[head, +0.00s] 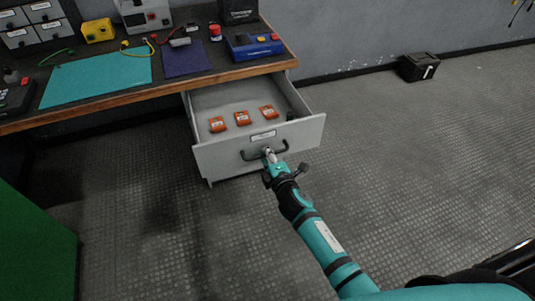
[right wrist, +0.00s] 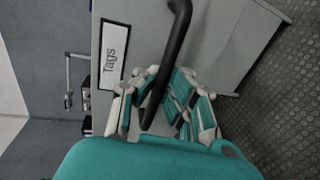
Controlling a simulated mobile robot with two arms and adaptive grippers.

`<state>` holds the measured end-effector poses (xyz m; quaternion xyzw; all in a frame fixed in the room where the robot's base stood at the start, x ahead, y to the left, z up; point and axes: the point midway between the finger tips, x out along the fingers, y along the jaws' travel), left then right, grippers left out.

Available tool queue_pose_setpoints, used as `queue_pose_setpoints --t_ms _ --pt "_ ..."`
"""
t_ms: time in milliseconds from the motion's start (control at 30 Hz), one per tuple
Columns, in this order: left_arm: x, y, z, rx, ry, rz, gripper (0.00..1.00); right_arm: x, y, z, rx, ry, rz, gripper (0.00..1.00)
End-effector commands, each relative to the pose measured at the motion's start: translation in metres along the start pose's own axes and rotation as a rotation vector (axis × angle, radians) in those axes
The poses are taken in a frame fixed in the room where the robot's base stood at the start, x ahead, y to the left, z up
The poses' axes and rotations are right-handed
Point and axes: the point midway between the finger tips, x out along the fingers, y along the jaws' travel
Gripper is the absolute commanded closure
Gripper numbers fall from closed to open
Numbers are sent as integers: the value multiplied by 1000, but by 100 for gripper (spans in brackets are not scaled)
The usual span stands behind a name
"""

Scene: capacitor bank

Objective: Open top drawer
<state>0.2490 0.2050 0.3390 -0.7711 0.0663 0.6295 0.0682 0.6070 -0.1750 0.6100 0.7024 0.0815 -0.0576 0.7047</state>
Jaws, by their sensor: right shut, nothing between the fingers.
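The top drawer (head: 215,160) under the workbench is pulled well out. My left gripper is not in view.
The workbench (head: 150,96) carries a teal mat (head: 98,78), a dark blue mat (head: 184,60), a blue device (head: 253,46) and a yellow device (head: 98,30). A black box (head: 419,67) stands by the wall. A green block (head: 35,245) is at lower left. The floor in front is clear.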

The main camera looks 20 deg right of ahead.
Motion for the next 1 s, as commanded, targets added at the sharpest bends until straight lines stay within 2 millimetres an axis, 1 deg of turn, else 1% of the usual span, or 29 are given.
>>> queue_pose_setpoints --t_ms 467,733,900,1000 --pt "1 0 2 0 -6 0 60 0 1 0 0 1 2 100" --pt "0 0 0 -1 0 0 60 0 1 0 0 1 2 66" --pt "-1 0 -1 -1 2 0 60 0 1 0 0 0 2 66" --pt "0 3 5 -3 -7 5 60 -1 1 0 0 0 2 66"
